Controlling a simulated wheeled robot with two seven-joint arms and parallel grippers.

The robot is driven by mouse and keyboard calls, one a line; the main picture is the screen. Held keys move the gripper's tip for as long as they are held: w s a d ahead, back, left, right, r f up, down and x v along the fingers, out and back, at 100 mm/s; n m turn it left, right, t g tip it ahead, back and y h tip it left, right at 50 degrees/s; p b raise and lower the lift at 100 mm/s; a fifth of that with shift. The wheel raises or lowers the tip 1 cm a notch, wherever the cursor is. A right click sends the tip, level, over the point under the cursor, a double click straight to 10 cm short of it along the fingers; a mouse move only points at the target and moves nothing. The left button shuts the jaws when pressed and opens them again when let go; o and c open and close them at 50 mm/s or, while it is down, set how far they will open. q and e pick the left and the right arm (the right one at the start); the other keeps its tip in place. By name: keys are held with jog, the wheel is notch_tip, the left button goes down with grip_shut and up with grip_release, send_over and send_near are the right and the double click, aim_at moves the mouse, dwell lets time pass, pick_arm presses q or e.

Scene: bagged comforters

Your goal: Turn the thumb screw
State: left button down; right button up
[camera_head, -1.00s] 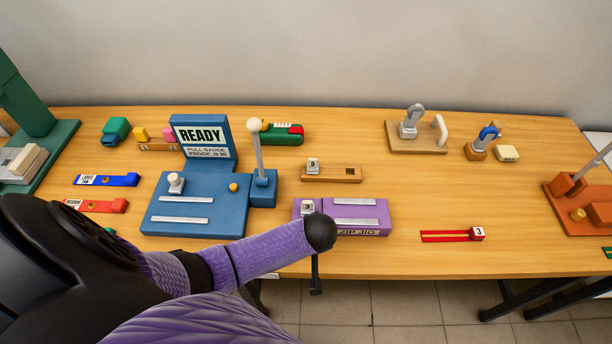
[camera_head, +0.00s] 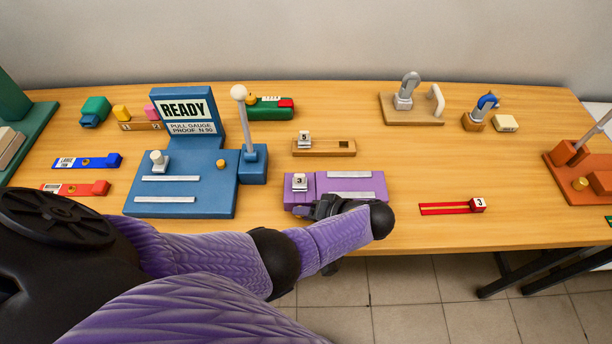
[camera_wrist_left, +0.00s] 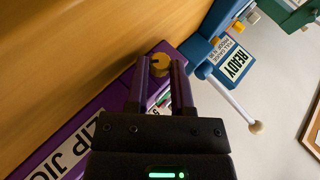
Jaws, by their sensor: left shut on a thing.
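The purple zip jig (camera_head: 349,186) lies near the table's front edge, with a block marked 3 at its left end. The brass-coloured thumb screw (camera_wrist_left: 160,65) is on the jig's side in the left wrist view. My left gripper (camera_wrist_left: 161,74) is shut on it, one finger on each side. In the head view my left gripper (camera_head: 318,208) is at the jig's front left, partly covered by my arm. The thumb screw is hidden there. My right gripper is in neither view.
A blue pull gauge with a READY sign (camera_head: 184,109) and upright lever (camera_head: 245,120) stands left of the jig. A wooden block marked 5 (camera_head: 324,148) lies behind it. A red slide (camera_head: 452,208) lies right, with bare table between.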

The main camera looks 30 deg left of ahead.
pick_arm(q)
jog(key=shift+f, duration=0.1)
dwell(0.3)
jog(key=shift+c, duration=2.4)
grip_release()
